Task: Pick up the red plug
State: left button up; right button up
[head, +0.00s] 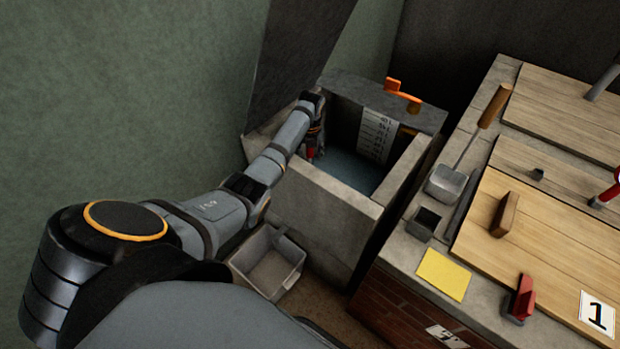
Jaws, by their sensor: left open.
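A stone water basin (327,200) with a white marked scale (376,136) on its inner wall stands beyond my left arm. A small red thing (310,152), which looks like the red plug, shows low inside the basin near its left wall. My left gripper (318,146) reaches down into the basin right at this red thing. Its jaws are open, but the fingers are small and partly hidden, so I cannot tell whether they touch it. My right gripper is out of view.
An orange lever (402,95) sits on the basin's back rim. A grey bin (267,262) stands on the floor in front. The counter at right holds a scoop (446,182), yellow note (444,274), wooden block (505,214) and red-handled tool (522,298).

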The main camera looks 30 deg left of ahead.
pick_arm(q)
grip_shut()
dwell(0.5)
